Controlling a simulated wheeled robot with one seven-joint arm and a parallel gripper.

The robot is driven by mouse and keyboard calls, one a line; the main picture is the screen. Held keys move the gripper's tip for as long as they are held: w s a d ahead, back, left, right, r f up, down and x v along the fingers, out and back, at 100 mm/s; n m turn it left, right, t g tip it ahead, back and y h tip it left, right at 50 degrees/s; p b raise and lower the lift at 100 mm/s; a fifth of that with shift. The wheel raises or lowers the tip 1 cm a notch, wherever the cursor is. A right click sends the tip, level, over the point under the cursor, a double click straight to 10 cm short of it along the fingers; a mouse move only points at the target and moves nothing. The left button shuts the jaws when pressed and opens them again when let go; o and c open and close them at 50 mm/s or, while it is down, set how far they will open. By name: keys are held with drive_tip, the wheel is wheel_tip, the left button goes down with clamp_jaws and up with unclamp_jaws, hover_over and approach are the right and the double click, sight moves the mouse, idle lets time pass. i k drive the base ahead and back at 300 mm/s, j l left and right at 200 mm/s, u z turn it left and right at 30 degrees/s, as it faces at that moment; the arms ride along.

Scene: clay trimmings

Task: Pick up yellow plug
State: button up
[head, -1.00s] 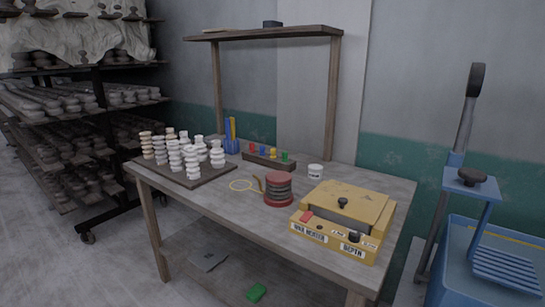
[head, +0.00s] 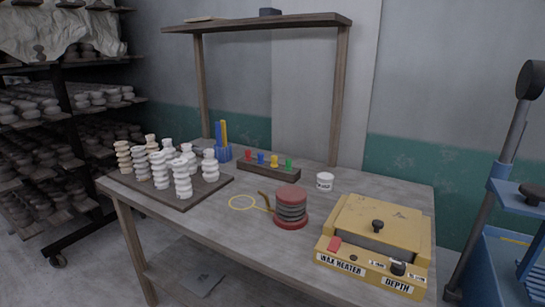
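The yellow plug (head: 274,160) stands upright in a dark wooden rack (head: 265,171) toward the back of the table. It is in a row with a red plug (head: 248,154) and a blue plug (head: 261,158) to its left and a green plug (head: 288,165) to its right. The plugs' lower ends are hidden in the rack. My gripper is not in the head view.
On the table (head: 250,245) are a yellow wax heater (head: 375,225), a red-and-grey spool (head: 291,207), a yellow ring (head: 242,202), a white cup (head: 325,181), a blue holder (head: 223,153) and a board of white stacked pieces (head: 215,187). An overhead shelf (head: 255,24) spans the back.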

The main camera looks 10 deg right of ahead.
sight(274, 158)
drive_tip(key=i+j, duration=0.2)
drive_tip(key=i+j+z, duration=0.15)
drive_tip(key=j, duration=0.25)
drive_tip(key=i+j, duration=0.2)
drive_tip(key=i+j+z, duration=0.15)
drive_tip(key=j, duration=0.25)
drive_tip(key=i+j, duration=0.2)
drive_tip(key=j, duration=0.15)
drive_tip(key=i+j+z, duration=0.15)
drive_tip(key=j, duration=0.2)
drive_tip(key=i+j, duration=0.15)
drive_tip(key=j, duration=0.2)
drive_tip(key=i+z, duration=0.05)
